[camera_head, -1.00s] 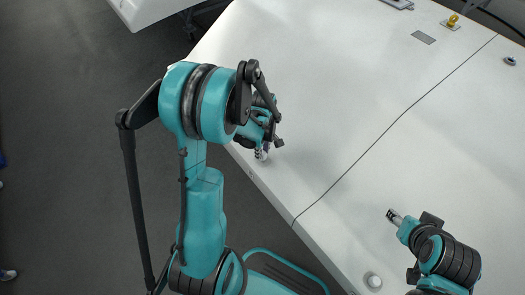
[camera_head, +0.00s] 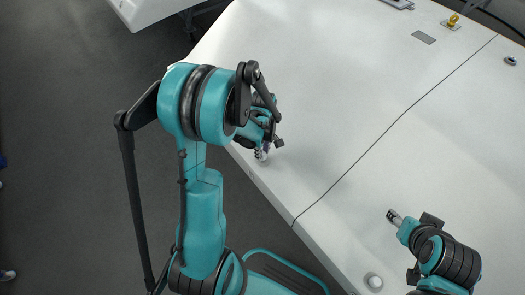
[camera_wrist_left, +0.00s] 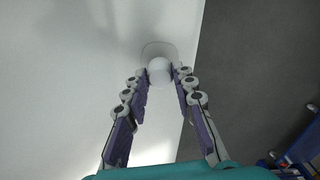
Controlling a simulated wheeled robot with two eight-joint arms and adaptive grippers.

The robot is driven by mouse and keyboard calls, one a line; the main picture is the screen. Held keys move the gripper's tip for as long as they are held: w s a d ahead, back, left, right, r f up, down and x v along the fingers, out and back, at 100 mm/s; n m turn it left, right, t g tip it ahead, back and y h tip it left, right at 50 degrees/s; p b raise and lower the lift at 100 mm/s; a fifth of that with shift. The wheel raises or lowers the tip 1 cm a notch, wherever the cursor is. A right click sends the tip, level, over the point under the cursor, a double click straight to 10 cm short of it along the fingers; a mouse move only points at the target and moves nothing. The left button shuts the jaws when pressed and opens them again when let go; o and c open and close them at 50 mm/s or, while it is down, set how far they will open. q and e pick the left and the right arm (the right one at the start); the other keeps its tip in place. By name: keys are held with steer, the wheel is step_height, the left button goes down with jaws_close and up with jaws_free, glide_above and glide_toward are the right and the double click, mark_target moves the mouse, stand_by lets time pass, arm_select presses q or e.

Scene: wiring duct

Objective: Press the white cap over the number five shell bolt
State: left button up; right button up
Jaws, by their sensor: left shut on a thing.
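My left gripper (camera_head: 262,154) is low over the front left edge of the white surface. In the left wrist view, its fingers (camera_wrist_left: 161,77) are shut on a small round white cap (camera_wrist_left: 159,68). A wider pale rounded shape (camera_wrist_left: 158,49) shows right behind the cap, at the panel edge. I cannot tell whether the cap touches it or sits over it. No number is readable, and any bolt under the cap is hidden. My right gripper (camera_head: 394,216) is at the right over the panel; its fingers are too small to judge.
A round white fitting with a grey rim (camera_head: 373,282) sits near the panel's front edge at lower right. A dark seam line crosses the white panel (camera_head: 330,100). A yellow part (camera_head: 453,20), a grey plate (camera_head: 424,38) and a dark-rimmed fitting (camera_head: 510,60) are farther back.

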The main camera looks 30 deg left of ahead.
arm_select(q)
steer(key=shift+f+b, duration=0.75)
steer(key=shift+f, duration=0.15)
steer(key=o, duration=0.8)
steer(key=shift+o, duration=0.2)
steer(key=shift+r, duration=0.1)
step_height(320, 180, up, 12)
steer(key=s+d+r+m+t, duration=0.6)
steer(key=s+d+m, duration=0.4)
steer(key=m, duration=0.6)
steer(key=shift+s+d+r+t, duration=0.25)
steer(key=shift+s+d+t, duration=0.05)
steer(key=shift+s+t, duration=0.3)
